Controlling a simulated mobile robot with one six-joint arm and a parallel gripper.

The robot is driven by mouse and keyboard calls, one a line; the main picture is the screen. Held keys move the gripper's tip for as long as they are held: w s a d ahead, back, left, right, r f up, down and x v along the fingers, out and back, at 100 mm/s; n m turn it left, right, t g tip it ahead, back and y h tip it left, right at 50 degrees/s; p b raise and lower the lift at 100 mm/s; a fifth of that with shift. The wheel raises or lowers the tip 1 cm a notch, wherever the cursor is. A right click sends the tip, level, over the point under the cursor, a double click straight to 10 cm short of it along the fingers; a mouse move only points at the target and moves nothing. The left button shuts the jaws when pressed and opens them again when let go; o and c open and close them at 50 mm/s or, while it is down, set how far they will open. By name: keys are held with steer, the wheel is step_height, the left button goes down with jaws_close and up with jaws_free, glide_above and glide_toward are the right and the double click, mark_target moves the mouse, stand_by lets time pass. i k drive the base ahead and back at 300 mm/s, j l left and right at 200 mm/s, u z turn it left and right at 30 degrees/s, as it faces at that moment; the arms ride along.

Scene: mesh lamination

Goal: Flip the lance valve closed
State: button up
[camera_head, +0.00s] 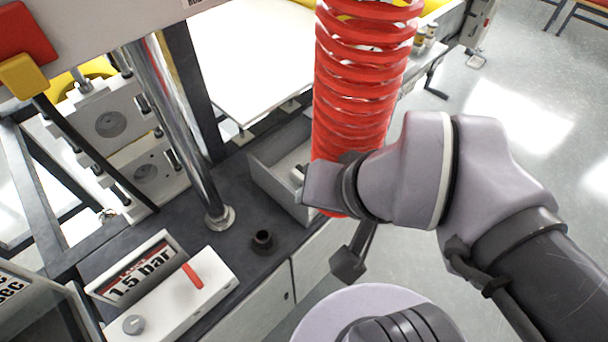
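A small red lever (192,275), which looks like the lance valve's handle, sits on top of a white box (165,308) at the lower left. It lies slanted across the box top. Beside it a tilted display (138,275) reads 1.5 bar; the small line above the number is hard to read. My gripper (304,180) is right of and above the lever in the picture, well apart from it, beside the red coiled hose. Its fingertips are small and partly hidden, so I cannot tell their opening or whether they hold anything.
A thick red coiled hose (362,90) hangs behind my wrist. A grey open tray (275,190), a short dark cup-like fitting (262,241) and a steel post (180,130) stand on the dark bench top (215,248). A grey knob (133,325) is on the white box.

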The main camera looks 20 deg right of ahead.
mark_target(186, 267)
steer(key=k+j+u, duration=0.15)
steer(key=u, duration=0.35)
steer(key=k+j+u, duration=0.25)
steer(key=u, duration=0.25)
steer(key=i+j+z, duration=0.1)
steer(key=z, duration=0.15)
steer(key=i+j+z, duration=0.1)
steer(key=z, duration=0.2)
